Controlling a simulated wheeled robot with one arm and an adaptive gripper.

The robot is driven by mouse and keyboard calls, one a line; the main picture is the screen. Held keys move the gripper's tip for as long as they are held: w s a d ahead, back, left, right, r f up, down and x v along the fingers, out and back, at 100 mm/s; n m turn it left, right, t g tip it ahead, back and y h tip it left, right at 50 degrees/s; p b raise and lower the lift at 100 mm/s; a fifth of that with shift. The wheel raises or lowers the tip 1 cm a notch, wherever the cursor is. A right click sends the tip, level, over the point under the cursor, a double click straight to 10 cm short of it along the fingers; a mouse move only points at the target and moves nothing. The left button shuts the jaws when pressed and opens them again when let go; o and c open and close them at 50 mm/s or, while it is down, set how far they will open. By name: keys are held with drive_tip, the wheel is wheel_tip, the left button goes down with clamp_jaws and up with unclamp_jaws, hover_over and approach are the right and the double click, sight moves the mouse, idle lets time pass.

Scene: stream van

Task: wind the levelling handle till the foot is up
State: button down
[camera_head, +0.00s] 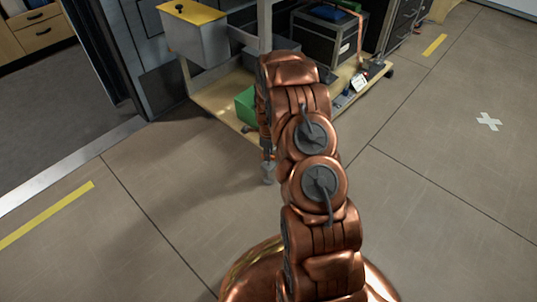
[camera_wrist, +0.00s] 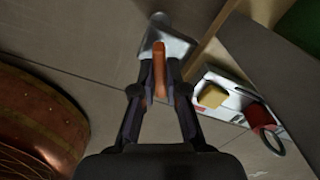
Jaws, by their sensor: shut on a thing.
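The levelling handle shows as an orange-brown grip (camera_wrist: 159,68) between my fingers in the wrist view. My gripper (camera_wrist: 160,88) is shut on it, one finger on each side. Beyond the grip is a pale grey metal plate (camera_wrist: 178,44) with a rounded knob at its far end; it looks like the foot or its bracket. In the head view a small grey metal piece (camera_head: 268,173) shows low beside my arm, close to the floor. I cannot tell whether it touches the floor. My arm hides most of the handle there.
A wooden-based trolley (camera_head: 225,103) carries a grey bin with a yellow lid (camera_head: 195,35), a green box (camera_head: 245,105) and a black case (camera_head: 325,40). A white panel (camera_wrist: 222,112) with a yellow block and red cylinder is right of my fingers. Floor at right is clear.

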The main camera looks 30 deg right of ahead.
drive_tip(key=shift+r+n+p, duration=0.15)
drive_tip(key=shift+n+p, duration=0.25)
drive_tip(key=shift+p, duration=0.25)
